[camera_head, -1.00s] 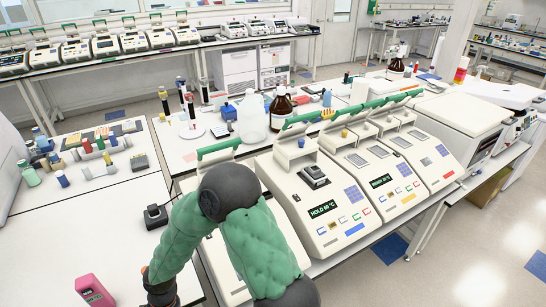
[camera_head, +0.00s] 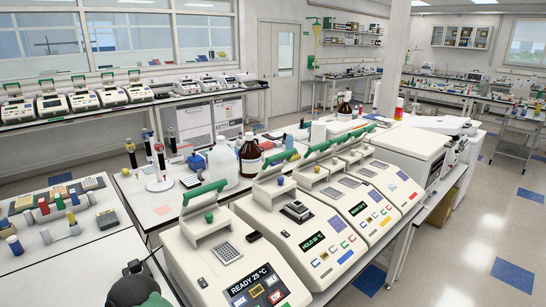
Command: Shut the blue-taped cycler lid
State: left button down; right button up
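The blue-taped cycler (camera_head: 318,238) is the second in the near row; a blue strip (camera_head: 346,256) marks its front edge and its screen reads HOLD. Its lid (camera_head: 270,172) stands raised at the back, with a green bar along the top and a blue knob below. A dark block (camera_head: 297,210) sits at its well area.
A cycler reading READY (camera_head: 190,262) stands to the left, its lid (camera_head: 207,205) also raised. More open cyclers (camera_head: 372,212) stand to the right. A brown bottle (camera_head: 250,157) and a clear jug (camera_head: 222,165) stand behind. A tube rack (camera_head: 60,207) is on the left bench.

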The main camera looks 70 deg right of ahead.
aim_at(268, 188)
jog(key=z, duration=1.65)
